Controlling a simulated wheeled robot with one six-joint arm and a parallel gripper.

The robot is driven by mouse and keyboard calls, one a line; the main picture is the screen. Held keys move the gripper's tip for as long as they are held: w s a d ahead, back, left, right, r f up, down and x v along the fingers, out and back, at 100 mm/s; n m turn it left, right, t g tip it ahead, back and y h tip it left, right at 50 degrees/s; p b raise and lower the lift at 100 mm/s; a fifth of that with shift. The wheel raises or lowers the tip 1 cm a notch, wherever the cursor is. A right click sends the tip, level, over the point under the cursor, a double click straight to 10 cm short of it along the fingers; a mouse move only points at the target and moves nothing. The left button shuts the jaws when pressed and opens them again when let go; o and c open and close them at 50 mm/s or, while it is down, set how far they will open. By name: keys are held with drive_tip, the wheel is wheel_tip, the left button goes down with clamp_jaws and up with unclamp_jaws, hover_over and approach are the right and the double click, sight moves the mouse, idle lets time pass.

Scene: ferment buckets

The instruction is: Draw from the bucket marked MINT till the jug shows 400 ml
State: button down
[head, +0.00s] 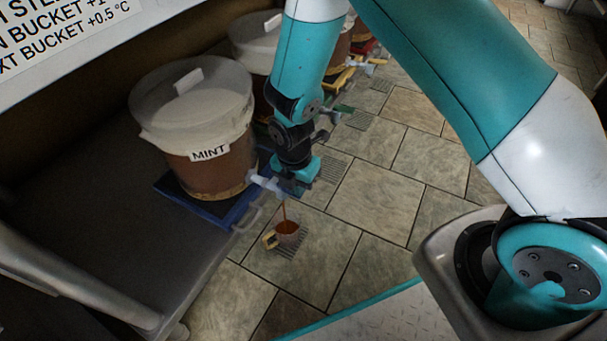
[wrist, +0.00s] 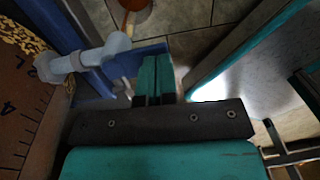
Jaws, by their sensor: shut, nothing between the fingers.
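The bucket marked MINT (head: 212,175) stands on a blue stand, lidded and partly filled with brown liquid. Its pale tap (head: 264,183) sticks out at the front, and it also shows in the wrist view (wrist: 85,58). A thin amber stream runs from the tap into the jug (head: 287,234) on the floor below. The jug's contents look orange-brown; its scale is too small to read. Only the jug's edge shows at the top of the wrist view (wrist: 133,5). My gripper (head: 301,188) is shut and empty, right beside the tap; its fingers (wrist: 157,78) are together.
The blue stand (head: 206,208) rests on a dark bench (head: 100,200). More lidded buckets (head: 256,42) with taps stand in a row behind. A floor grate (head: 290,250) lies under the jug. The tiled floor (head: 375,200) to the right is clear.

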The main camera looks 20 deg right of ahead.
drive_tip(key=shift+s+d+f, duration=0.1)
drive_tip(key=shift+d+f, duration=0.05)
drive_tip(key=shift+f, duration=0.1)
drive_tip(key=shift+r+p, duration=0.15)
drive_tip(key=shift+p, duration=0.15)
idle(6.7)
drive_tip(key=shift+r+p, duration=0.7)
drive_tip(key=shift+p, duration=0.1)
